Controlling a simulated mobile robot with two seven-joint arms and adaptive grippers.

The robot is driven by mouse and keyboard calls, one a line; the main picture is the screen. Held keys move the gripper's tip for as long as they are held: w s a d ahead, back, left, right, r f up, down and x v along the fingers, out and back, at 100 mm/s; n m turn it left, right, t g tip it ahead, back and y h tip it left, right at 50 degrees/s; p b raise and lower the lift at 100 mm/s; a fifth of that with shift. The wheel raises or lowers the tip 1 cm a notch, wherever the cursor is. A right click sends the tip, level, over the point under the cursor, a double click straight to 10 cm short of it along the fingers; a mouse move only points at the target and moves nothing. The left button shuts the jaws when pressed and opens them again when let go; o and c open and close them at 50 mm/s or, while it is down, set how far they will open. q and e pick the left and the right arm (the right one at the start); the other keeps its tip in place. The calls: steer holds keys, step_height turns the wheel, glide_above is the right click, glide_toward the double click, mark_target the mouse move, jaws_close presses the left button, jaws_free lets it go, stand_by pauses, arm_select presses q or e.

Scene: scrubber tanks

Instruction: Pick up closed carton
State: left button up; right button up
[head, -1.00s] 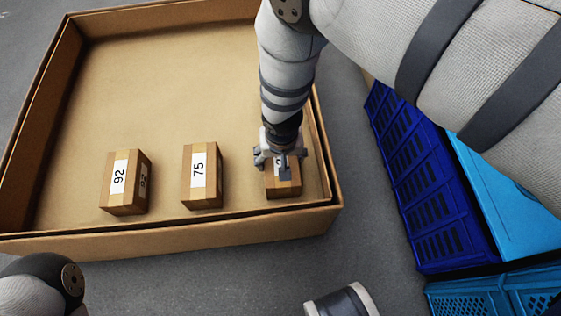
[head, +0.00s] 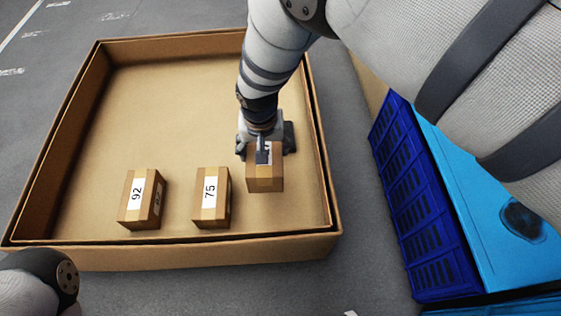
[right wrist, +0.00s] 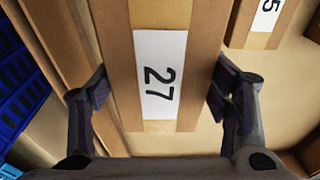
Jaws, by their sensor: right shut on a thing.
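The closed carton with the label 27 (right wrist: 160,80) is brown with a tape strip, and fills the middle of the right wrist view. In the head view this carton (head: 265,180) hangs under my right gripper (head: 265,150), which is shut on it with a finger on each side. The carton appears raised above the floor of the big box. Carton 75 (head: 212,197) and carton 92 (head: 141,199) stand on that floor to its left. Carton 75 also shows at the top right of the right wrist view (right wrist: 262,22). My left gripper is not in view.
The big open cardboard box (head: 190,256) has low walls around the cartons, and its far part is empty.

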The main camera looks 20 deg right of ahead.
arm_select(q)
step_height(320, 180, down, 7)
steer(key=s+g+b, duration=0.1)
steer(key=b, duration=0.8)
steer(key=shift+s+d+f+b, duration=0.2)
steer(key=shift+b, duration=0.15)
arm_select(e)
steer(key=w+a, duration=0.7)
steer(key=w, duration=0.4)
steer(key=shift+a, duration=0.35)
